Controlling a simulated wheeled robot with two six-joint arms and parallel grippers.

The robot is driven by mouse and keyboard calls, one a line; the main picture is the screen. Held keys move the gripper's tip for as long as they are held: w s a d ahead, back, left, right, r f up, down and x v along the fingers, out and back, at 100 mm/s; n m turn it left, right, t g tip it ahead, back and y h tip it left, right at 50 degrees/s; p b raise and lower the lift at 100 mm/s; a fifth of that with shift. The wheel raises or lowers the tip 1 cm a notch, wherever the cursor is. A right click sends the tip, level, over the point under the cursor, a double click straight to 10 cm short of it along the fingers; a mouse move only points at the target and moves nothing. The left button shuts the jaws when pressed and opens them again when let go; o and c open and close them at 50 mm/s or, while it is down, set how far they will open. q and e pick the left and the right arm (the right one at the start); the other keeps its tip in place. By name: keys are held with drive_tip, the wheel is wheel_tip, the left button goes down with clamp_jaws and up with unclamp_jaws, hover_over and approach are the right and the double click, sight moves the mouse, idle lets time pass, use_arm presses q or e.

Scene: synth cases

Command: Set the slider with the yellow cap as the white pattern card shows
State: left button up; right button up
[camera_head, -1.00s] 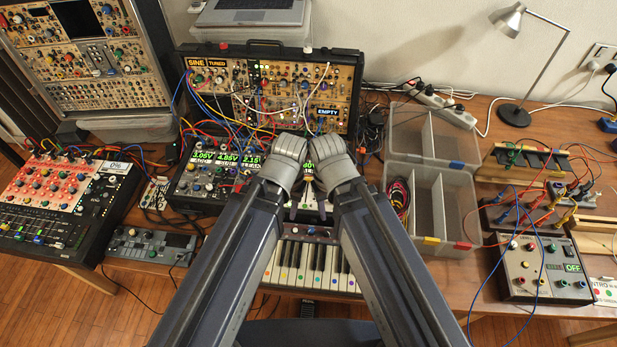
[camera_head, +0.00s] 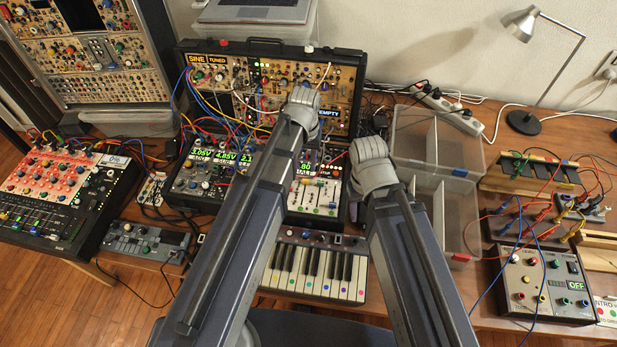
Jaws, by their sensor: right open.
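A white panel module (camera_head: 316,196) with a green display reading 80 and several small sliders stands behind the keyboard, between my arms. The slider caps there are too small for me to pick out a yellow one surely. My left gripper (camera_head: 303,104) is over the front of the synth case, its fingers hidden behind its own wrist. My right gripper (camera_head: 368,160) is beside the white panel, to its right, and apart from it. It is open, with its fingers mostly hidden by the wrist. I cannot make out the white pattern card surely.
A keyboard (camera_head: 318,268) lies in front, a patched synth case (camera_head: 345,75) behind. Left are a red-topped mixer (camera_head: 60,190) and a small grey unit (camera_head: 145,245). Right are clear divided bins (camera_head: 465,215), a control box (camera_head: 540,285) and a desk lamp (camera_head: 525,120). Loose cables cross the right side.

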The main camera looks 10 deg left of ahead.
sight(306, 180)
use_arm(q)
wheel_tip(306, 180, down, 7)
drive_tip(key=b, duration=0.6)
drive_tip(key=shift+f+b, duration=0.1)
drive_tip(key=shift+b, duration=0.25)
use_arm(e)
wheel_tip(306, 180, down, 7)
drive_tip(key=shift+f, duration=0.15)
use_arm(q)
drive_tip(key=shift+c, duration=0.3)
clamp_jaws()
